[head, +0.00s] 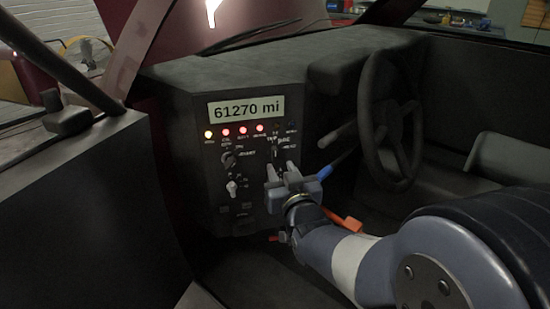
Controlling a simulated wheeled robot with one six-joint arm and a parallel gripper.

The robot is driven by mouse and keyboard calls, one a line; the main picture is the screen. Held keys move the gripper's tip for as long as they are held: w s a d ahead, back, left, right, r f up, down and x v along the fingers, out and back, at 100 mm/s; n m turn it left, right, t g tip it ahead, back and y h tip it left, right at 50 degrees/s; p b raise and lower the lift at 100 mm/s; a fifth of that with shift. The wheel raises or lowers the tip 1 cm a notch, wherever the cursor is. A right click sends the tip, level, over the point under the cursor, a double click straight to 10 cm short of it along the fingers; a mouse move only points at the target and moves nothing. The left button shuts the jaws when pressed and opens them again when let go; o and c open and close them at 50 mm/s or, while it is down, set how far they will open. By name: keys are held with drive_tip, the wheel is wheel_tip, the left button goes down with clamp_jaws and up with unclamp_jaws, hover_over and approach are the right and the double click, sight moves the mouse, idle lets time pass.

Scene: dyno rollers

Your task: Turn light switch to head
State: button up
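The dash panel (252,116) carries a rotary switch (279,160) at its upper right, with small labels around it; one to its right seems to read HEAD. The switch is dark and mostly hidden by my gripper, so its pointing direction is unclear. My gripper (281,167) is in front of this switch, its two fingertips pointing at the panel, one to each side of it. The fingers stand apart with a gap between them. Whether they touch the switch cannot be told.
Left of my gripper are an upper knob (229,158) and a lower pale-tipped knob (232,187). Above are lit warning lamps and a display (246,109) reading 61270 mi. A blue-tipped lever (325,171), an orange-red lever (346,221) and the steering wheel (391,122) are close on the right.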

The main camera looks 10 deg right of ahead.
sight(275, 157)
drive_tip(key=shift+w, duration=2.35)
drive_tip(key=shift+c, duration=0.4)
clamp_jaws()
